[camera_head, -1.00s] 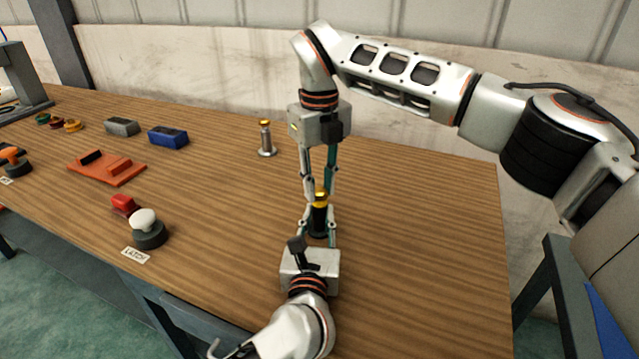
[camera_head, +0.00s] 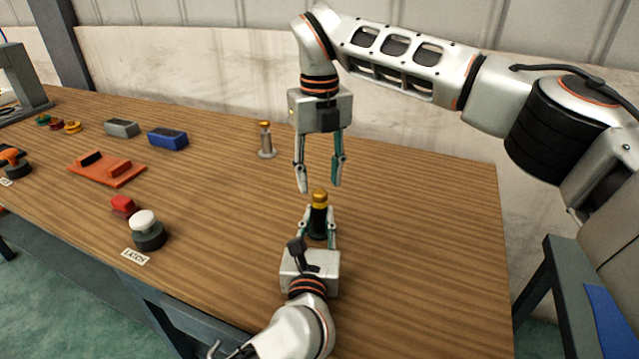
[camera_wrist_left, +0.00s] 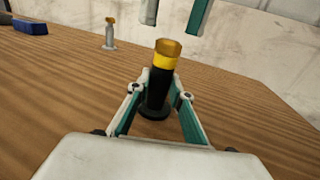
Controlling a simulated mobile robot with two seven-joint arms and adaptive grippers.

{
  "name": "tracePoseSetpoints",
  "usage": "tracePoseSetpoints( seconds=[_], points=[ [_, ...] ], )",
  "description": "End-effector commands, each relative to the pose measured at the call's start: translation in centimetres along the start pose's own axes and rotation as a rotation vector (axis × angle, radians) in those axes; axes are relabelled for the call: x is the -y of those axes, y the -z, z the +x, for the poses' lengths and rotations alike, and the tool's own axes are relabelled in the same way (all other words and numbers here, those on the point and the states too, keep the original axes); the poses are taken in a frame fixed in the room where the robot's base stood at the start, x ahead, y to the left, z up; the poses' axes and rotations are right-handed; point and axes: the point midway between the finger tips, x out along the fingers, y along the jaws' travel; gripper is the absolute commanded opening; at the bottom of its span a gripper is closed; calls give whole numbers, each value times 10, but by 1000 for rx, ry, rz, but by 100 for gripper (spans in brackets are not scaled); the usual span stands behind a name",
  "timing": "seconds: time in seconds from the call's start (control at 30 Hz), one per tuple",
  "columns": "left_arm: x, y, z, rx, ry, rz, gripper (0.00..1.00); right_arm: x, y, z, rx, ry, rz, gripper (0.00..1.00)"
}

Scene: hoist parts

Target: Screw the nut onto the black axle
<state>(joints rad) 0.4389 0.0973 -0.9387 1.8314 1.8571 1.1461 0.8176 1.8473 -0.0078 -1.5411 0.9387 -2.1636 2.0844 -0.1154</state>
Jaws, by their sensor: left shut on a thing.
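The black axle (camera_head: 318,222) stands upright on the table, and it also shows in the left wrist view (camera_wrist_left: 157,90). A gold nut (camera_head: 320,195) sits on its top; in the left wrist view the nut (camera_wrist_left: 168,47) is above a yellow band. How far it is threaded cannot be told. My left gripper (camera_head: 317,216) is shut around the axle low on its body, one finger each side. My right gripper (camera_head: 319,188) hangs above the nut, pointing down, fingers apart and empty. Its fingertips also show in the left wrist view (camera_wrist_left: 172,28).
A grey axle with a gold top (camera_head: 266,141) stands behind. The table's right side is clear.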

Motion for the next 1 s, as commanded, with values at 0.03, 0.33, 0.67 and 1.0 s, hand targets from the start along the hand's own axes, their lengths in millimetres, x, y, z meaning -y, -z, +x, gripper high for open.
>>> tracePoseSetpoints(
  seconds=[0.03,0.33,0.67,1.0],
  points=[
    [0,0,0,0,0,0,0,0,0,-8,3,1,0,39],
    [0,0,0,1,0,0,0,0,0,-19,0,0,-1,39],
    [0,0,0,0,0,0,0,0,0,-32,-1,4,-150,35],
    [0,0,0,1,0,0,0,0,0,-54,1,2,-416,35]
  ],
)
